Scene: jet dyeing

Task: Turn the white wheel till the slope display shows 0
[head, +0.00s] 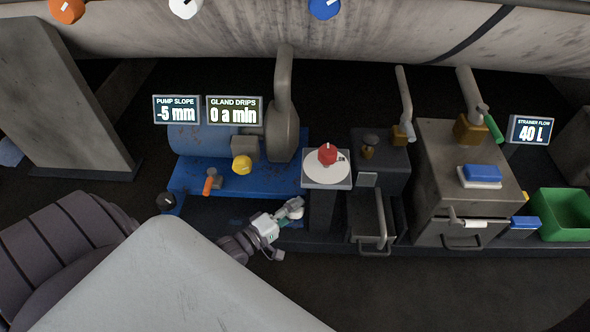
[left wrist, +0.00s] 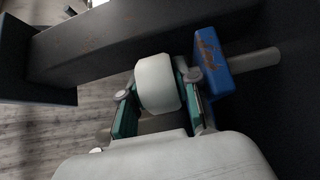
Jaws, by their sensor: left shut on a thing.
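The white wheel (left wrist: 157,84) sits between the two fingers of my left gripper (head: 284,226) in the left wrist view. The fingers close on its sides, and the wheel stands next to a blue block (left wrist: 209,64) with a rod. In the head view my gripper is at the front edge of the blue pump base (head: 215,178) and hides most or all of the wheel. The slope display (head: 176,109) reads -5 mm. My right gripper is not in view.
A second display (head: 234,111) reads gland drips 0 a min. A yellow knob (head: 241,165) and an orange-handled valve (head: 208,186) are on the pump base. A pedestal with a white dial and red knob (head: 327,154) stands right of my gripper. The floor in front is clear.

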